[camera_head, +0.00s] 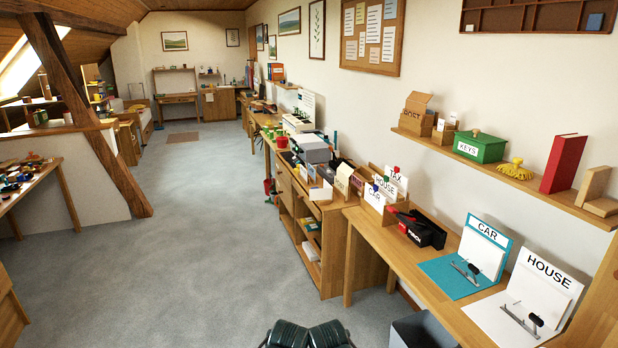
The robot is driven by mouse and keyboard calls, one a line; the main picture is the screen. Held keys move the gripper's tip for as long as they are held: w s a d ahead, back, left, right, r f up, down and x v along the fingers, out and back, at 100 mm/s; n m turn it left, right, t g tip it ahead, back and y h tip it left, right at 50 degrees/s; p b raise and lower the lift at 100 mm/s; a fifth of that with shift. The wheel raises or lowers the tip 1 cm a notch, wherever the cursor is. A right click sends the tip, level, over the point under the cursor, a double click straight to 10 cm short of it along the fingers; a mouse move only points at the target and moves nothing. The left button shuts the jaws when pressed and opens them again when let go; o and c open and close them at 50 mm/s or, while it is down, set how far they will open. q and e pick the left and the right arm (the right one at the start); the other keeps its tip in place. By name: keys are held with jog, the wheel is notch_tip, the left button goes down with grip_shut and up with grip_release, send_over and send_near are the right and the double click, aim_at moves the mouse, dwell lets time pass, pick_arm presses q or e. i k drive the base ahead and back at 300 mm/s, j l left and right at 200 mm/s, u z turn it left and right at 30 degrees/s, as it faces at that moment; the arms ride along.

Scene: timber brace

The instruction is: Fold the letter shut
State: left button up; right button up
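No sheet in the head view can be told for certain as the letter. White paper stands upright at the blue CAR clip file (456,272) and at the white HOUSE clip file (500,318), both on the right-hand desk. Upright cards marked TAX, HOUSE and CAR stand farther back on this desk, near a holder (376,197). Neither of my grippers can be made out. Only dark parts of mine show at the bottom middle edge, well left of the clip files.
The wooden desk (376,245) runs along the right wall. A shelf (550,190) above it holds a POST box (415,120), a green KEYS box (480,148) and a red book (563,163). A grey bin (420,330) stands below. Grey floor (215,240) is clear to the left.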

aim_at(318, 194)
jog(key=i, duration=1.9)
jog(key=i+u, duration=0.1)
jog(key=i, duration=0.5)
jog(key=i+l+u, duration=0.1)
jog(key=i, duration=0.5)
jog(key=i+l+u, duration=0.1)
jog(key=i, duration=0.5)
jog(key=l, duration=0.05)
